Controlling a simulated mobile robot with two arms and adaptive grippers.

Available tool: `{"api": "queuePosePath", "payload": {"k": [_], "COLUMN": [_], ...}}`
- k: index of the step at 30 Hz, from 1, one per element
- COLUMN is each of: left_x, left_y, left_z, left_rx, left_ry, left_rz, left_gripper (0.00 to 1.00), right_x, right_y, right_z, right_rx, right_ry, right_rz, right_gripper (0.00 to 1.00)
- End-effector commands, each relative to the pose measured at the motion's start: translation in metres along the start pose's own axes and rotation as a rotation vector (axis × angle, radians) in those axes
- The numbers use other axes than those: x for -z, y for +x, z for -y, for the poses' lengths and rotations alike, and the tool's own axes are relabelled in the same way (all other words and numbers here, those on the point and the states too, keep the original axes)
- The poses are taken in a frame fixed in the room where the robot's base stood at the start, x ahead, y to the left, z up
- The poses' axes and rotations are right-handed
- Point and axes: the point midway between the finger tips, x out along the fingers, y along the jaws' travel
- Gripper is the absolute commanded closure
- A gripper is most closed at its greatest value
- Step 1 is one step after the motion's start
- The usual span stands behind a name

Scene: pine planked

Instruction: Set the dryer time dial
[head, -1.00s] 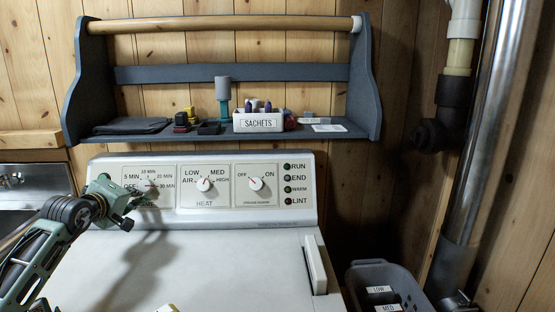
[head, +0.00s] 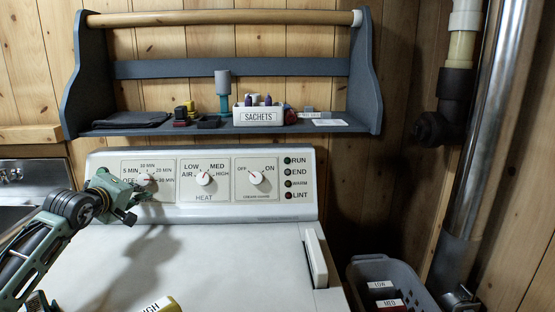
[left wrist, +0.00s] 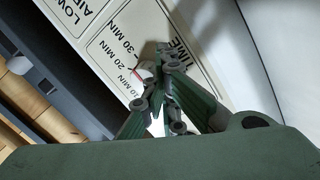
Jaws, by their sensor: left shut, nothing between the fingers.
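The white dryer's time dial (head: 146,179) sits at the left of the control panel, ringed by OFF, 5, 10, 20 and 30 MIN marks. My left gripper (head: 139,194) is shut and empty, just below the dial, and covers the TIME label in the head view. In the left wrist view, the closed fingertips (left wrist: 163,48) are close beside the dial (left wrist: 144,71), which they partly hide. I cannot tell if they touch it. A red pointer mark shows on the dial, but its exact setting is unclear. My right gripper is out of view.
The heat dial (head: 204,178) and an OFF/ON dial (head: 256,177) are to the right. A blue-grey shelf (head: 345,127) holds a SACHETS box (head: 258,117) above. A grey basket (head: 365,270) stands right of the dryer. The dryer top (head: 215,260) is mostly clear.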

Motion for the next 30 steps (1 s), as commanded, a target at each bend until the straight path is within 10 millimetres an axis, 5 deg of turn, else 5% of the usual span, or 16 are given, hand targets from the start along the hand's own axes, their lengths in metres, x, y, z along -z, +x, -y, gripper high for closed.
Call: {"api": "queuePosePath", "payload": {"k": [16, 30], "left_x": [-0.003, -0.002], "left_y": [-0.004, -0.053], "left_z": [0.007, -0.004], "left_rx": [-0.002, -0.001], "left_ry": [0.001, 0.001], "left_rz": [0.000, -0.001], "left_gripper": [1.00, 1.00], "right_x": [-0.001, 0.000], "right_y": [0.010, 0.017], "right_z": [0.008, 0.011], "right_rx": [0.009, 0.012], "right_ry": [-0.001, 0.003], "right_rz": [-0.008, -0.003], "right_gripper": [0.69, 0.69]}}
